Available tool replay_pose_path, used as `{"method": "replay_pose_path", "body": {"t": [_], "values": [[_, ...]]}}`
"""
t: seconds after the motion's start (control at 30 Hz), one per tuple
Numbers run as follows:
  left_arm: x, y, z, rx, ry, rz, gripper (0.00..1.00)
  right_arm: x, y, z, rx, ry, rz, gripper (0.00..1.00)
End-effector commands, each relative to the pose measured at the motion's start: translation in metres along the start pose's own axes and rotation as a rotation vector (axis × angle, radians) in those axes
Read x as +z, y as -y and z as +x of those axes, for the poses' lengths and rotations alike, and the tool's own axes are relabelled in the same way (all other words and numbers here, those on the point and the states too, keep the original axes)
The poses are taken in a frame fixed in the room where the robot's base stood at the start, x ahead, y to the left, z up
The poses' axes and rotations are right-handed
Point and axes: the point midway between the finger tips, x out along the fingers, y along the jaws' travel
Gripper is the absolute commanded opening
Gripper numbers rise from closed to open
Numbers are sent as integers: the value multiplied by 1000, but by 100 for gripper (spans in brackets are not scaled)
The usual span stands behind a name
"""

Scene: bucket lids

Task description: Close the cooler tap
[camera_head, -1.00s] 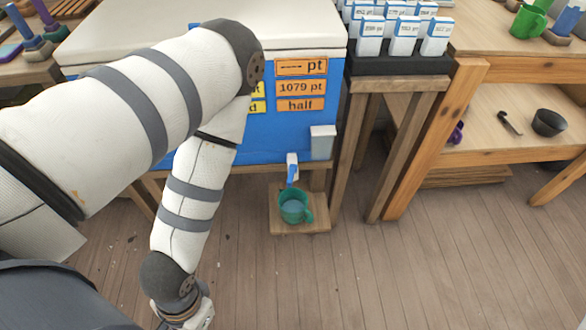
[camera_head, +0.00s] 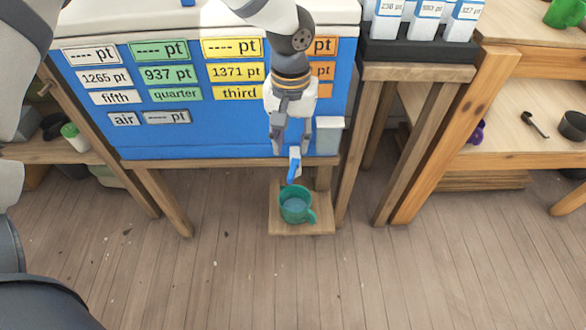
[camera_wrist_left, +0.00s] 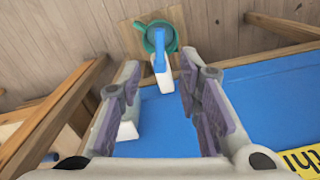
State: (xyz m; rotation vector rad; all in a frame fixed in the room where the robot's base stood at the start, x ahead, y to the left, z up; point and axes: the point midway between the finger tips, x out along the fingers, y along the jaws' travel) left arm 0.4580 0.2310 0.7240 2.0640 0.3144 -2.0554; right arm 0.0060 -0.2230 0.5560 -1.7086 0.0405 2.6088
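The cooler (camera_head: 190,125) is blue with a white lid and stands on a wooden stand. Its tap (camera_head: 294,165) sticks out low on the front, white with a blue lever. In the left wrist view the tap (camera_wrist_left: 163,74) lies between and beyond the fingers. A green mug (camera_head: 295,206) with liquid in it stands below the tap on a small wooden shelf. My left gripper (camera_head: 291,145) is open just above the tap; its spread fingers also show in the left wrist view (camera_wrist_left: 165,105), with nothing between the pads. My right gripper is not in view.
A light grey box (camera_head: 329,136) sits on the cooler front just right of my left gripper. A black rack (camera_head: 416,50) of white cartons stands on a wooden stand (camera_head: 410,74) at right. The floor in front is clear.

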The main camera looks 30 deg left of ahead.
Motion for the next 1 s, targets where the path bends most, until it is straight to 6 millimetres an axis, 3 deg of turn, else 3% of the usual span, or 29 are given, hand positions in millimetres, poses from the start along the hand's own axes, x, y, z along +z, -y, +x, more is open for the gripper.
{"method": "replay_pose_path", "body": {"t": [0.03, 0.2, 0.4, 0.7, 0.73, 0.87, 1.0], "values": [[2, 0, 18, -1, 9, -1, 32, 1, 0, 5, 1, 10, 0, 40], [2, 0, 62, -1, 9, 0, 32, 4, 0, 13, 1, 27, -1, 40], [2, 0, 90, 0, 4, 2, 32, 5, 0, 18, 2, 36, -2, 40], [1, -1, 94, 2, 1, 1, 32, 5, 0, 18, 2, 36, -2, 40], [1, 0, 94, 2, 2, 1, 29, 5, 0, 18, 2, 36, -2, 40], [2, 0, 94, 2, 2, 1, 0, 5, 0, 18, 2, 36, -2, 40], [2, 0, 94, 2, 2, 2, 0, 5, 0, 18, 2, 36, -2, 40]]}}
